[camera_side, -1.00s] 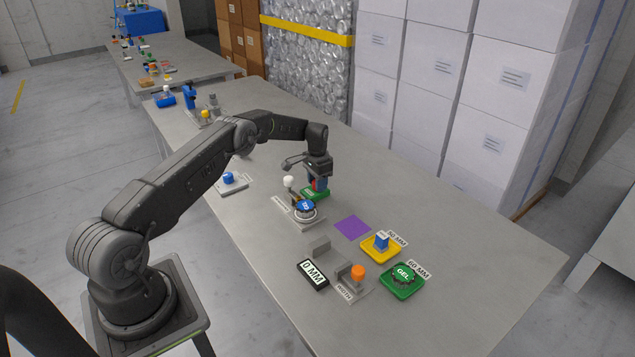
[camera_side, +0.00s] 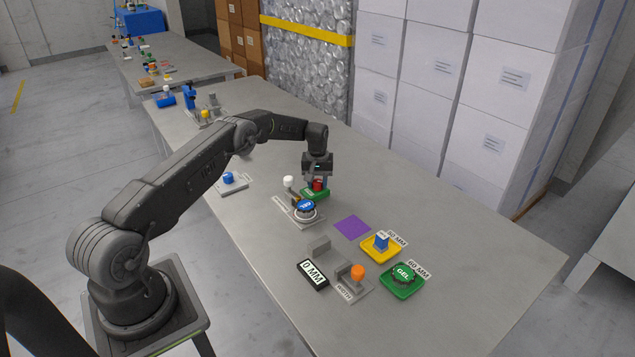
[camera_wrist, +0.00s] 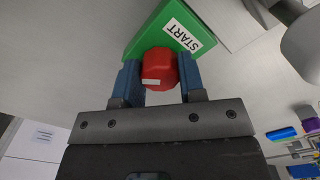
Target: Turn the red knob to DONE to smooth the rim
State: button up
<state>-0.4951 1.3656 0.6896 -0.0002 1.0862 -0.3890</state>
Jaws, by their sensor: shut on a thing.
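The red knob (camera_side: 318,184) stands on a small green base (camera_side: 316,194) in the middle of the table. In the wrist view the red knob (camera_wrist: 159,68) has a white mark on its side, and the green base (camera_wrist: 146,32) carries a label reading START. My gripper (camera_side: 318,181) points down over the knob. In the wrist view its blue fingers (camera_wrist: 160,80) are shut on the knob, one at each side. No DONE label is visible. A round piece with a blue top (camera_side: 305,207) sits on a grey station just in front of the knob.
A white knob (camera_side: 288,181) stands close to the left of my gripper. The table's right side is clear.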

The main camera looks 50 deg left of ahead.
aim_at(318, 181)
jog(key=n, duration=0.5)
jog(key=shift+n, duration=0.3)
jog(key=n, duration=0.4)
jog(key=shift+n, duration=0.4)
jog(key=o, duration=0.9)
jog(key=shift+o, duration=0.2)
notch_tip(318, 181, up, 14)
